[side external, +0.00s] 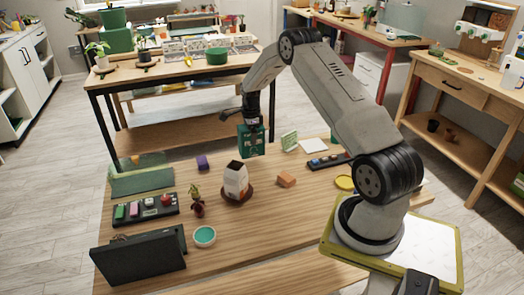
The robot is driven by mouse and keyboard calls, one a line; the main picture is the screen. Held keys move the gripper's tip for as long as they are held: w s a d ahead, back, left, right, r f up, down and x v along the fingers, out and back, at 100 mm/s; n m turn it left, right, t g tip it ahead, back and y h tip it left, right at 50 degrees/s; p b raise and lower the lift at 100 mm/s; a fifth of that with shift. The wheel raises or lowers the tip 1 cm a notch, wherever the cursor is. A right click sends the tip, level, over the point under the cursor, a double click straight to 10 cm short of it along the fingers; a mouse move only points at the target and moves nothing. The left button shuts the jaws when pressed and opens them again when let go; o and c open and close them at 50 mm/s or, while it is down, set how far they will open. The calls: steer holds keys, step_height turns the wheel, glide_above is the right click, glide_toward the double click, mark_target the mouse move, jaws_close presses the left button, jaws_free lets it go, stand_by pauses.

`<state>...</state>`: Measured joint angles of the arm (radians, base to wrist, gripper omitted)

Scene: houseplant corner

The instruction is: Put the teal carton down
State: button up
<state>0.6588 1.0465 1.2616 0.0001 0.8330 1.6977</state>
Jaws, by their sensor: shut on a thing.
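The teal carton (251,143) is upright below my gripper (250,124), near the far edge of the wooden table. My gripper is shut on the upper part of the carton; its fingertips are small and partly hidden. I cannot tell whether the carton's base touches the table or hangs a little above it.
A white carton (236,184) stands on a brown saucer (250,192) in front. An orange block (287,180), purple block (202,162), green card (289,141) and white sheet (313,146) are around. The table's front middle (270,225) is clear.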

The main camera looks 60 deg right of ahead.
steer(key=shift+w+d+f, duration=0.15)
steer(key=shift+w+f, duration=0.1)
steer(key=shift+f, duration=1.55)
steer(key=shift+f, duration=0.1)
steer(key=o, duration=1.1)
steer(key=shift+f, duration=0.1)
step_height(320, 180, up, 12)
steer(key=shift+r, duration=0.2)
